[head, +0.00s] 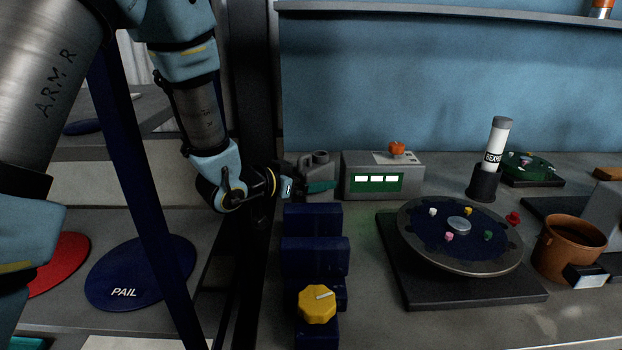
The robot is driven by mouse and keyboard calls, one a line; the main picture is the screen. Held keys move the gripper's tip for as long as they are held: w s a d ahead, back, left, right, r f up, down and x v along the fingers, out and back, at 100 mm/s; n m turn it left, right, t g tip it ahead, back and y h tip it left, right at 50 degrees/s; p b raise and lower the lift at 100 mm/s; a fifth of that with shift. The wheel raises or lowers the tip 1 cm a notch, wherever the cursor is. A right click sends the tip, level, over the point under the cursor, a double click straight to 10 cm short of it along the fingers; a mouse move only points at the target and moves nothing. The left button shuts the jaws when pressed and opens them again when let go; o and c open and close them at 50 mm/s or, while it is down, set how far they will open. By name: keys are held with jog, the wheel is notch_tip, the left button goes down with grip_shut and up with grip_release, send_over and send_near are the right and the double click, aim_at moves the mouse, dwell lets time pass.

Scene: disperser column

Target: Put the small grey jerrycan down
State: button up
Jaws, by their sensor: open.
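The small grey jerrycan (318,162) stands upright at the back of the grey bench, just left of the grey box with the green panel. My gripper (313,187) reaches in from the left at the jerrycan's near side and is open. Whether the fingers touch the jerrycan cannot be told from this view.
The grey box (383,178) carries an orange knob. Dark blue blocks (315,257) with a yellow knob (318,305) stand in front of my gripper. A round turntable (460,255), a brown pot (568,250) and a white-labelled cylinder (494,157) are to the right. A dark post (257,100) stands left.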

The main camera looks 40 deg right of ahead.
jog(key=shift+r, duration=0.1)
jog(key=shift+r, duration=0.15)
jog(key=b+v, duration=0.2)
jog(key=v, duration=1)
